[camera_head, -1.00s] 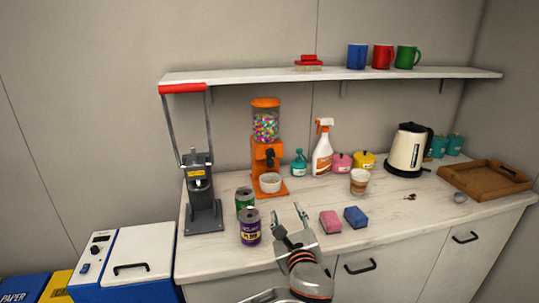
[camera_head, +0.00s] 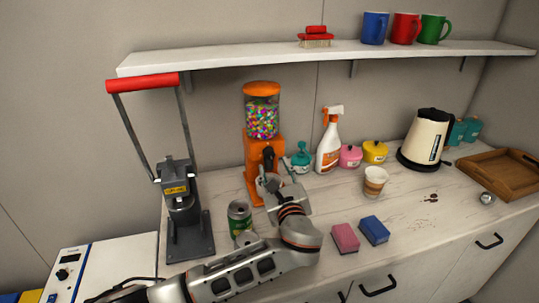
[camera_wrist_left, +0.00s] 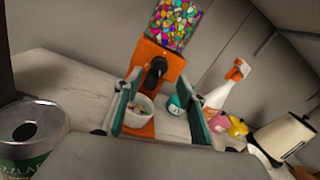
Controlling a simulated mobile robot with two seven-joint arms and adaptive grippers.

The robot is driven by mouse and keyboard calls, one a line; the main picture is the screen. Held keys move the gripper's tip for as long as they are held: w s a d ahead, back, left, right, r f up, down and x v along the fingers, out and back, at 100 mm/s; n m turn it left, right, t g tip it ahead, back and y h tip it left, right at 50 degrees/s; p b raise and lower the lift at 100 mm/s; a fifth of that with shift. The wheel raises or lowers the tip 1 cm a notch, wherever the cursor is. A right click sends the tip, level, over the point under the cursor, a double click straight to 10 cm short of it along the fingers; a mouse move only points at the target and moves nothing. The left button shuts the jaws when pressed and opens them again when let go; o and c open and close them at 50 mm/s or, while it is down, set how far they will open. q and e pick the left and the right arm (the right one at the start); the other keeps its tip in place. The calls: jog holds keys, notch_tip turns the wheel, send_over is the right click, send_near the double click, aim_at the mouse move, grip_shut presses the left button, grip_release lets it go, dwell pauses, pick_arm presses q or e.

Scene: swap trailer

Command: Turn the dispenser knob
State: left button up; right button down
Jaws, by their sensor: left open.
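The orange candy dispenser (camera_head: 249,150) stands upright on the counter against the wall, its clear globe full of coloured candy. Its dark knob (camera_head: 268,154) is on the front; it also shows in the wrist view (camera_wrist_left: 156,73), pointing up and toward me. My left gripper (camera_head: 277,172) is open in front of the dispenser. In the wrist view its two fingers stand left and right of the knob and a white bowl (camera_wrist_left: 139,111); I see no contact with the knob. The bowl holds some candy and sits on the dispenser's base. My right gripper is out of view.
A green can (camera_head: 239,216) stands left of my gripper, close to my arm. A grey press with a red handle (camera_head: 143,82) is farther left. A teal bottle (camera_head: 301,160), spray bottle (camera_head: 329,145) and paper cup (camera_head: 375,182) are to the right. A shelf (camera_head: 230,58) is above.

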aim_at(270, 156)
pick_arm(q)
jog(key=shift+x, duration=3.1)
jog(key=c, duration=1.1)
